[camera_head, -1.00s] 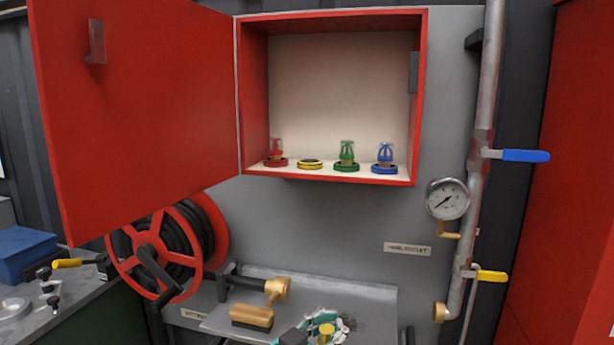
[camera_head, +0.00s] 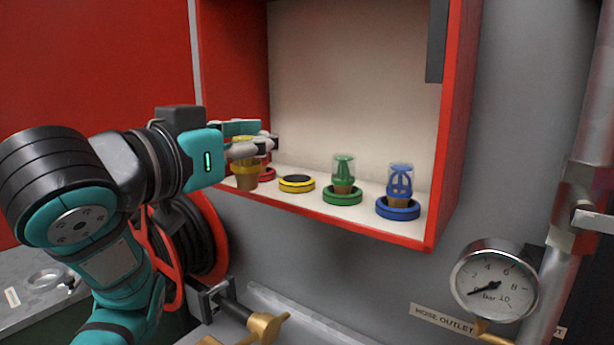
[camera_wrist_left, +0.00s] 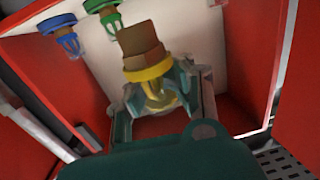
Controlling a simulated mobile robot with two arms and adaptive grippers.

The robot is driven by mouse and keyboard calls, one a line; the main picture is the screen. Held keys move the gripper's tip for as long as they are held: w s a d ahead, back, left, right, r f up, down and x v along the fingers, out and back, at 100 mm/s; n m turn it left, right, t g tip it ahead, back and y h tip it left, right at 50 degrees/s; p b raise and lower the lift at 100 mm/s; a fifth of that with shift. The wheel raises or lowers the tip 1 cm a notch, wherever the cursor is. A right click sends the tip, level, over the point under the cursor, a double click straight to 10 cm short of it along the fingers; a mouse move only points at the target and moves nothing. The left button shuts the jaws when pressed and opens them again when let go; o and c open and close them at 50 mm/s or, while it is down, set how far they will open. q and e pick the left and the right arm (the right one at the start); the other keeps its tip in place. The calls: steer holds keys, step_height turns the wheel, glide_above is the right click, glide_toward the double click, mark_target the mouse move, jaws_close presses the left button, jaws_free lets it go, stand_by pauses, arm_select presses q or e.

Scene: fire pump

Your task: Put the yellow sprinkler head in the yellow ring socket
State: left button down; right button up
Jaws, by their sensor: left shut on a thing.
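The yellow sprinkler head (camera_head: 246,172) is held in my left gripper (camera_head: 262,145), at the front left of the open red cabinet. In the left wrist view the yellow sprinkler head (camera_wrist_left: 148,70) sits between the fingers of the left gripper (camera_wrist_left: 160,95), its brass threaded end pointing away from the palm. In the head view that brass end points down. The yellow ring socket (camera_head: 297,184) lies empty on the cabinet shelf, just right of the held head and apart from it. My right gripper is in neither view.
Right of the yellow socket, a green head (camera_head: 343,172) and a blue head (camera_head: 400,182) stand in their rings. A red ring (camera_head: 266,174) is partly hidden behind my gripper. The cabinet's right wall (camera_head: 450,130) and a pressure gauge (camera_head: 495,283) stand further right.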

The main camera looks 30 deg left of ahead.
arm_select(q)
steer(key=shift+s+a+r, duration=0.1)
steer(key=shift+s+r, duration=0.1)
steer(key=shift+r, duration=0.1)
steer(key=shift+w+r+p, duration=0.15)
steer(key=shift+p, duration=0.3)
steer(key=w+p, duration=0.2)
steer(key=w, duration=0.2)
steer(key=w+a+f+p, duration=0.1)
steer(key=w+p, duration=0.1)
steer(key=w, duration=0.3)
steer(key=w+p, duration=0.2)
steer(key=w, duration=0.3)
steer(key=shift+w+a+f, duration=0.1)
steer(key=shift+a+f, duration=0.1)
steer(key=shift+f, duration=0.2)
steer(key=f, duration=0.1)
steer(key=w+f+p, duration=0.1)
steer(key=shift+f, duration=0.7)
steer(key=shift+s+a+f, duration=0.1)
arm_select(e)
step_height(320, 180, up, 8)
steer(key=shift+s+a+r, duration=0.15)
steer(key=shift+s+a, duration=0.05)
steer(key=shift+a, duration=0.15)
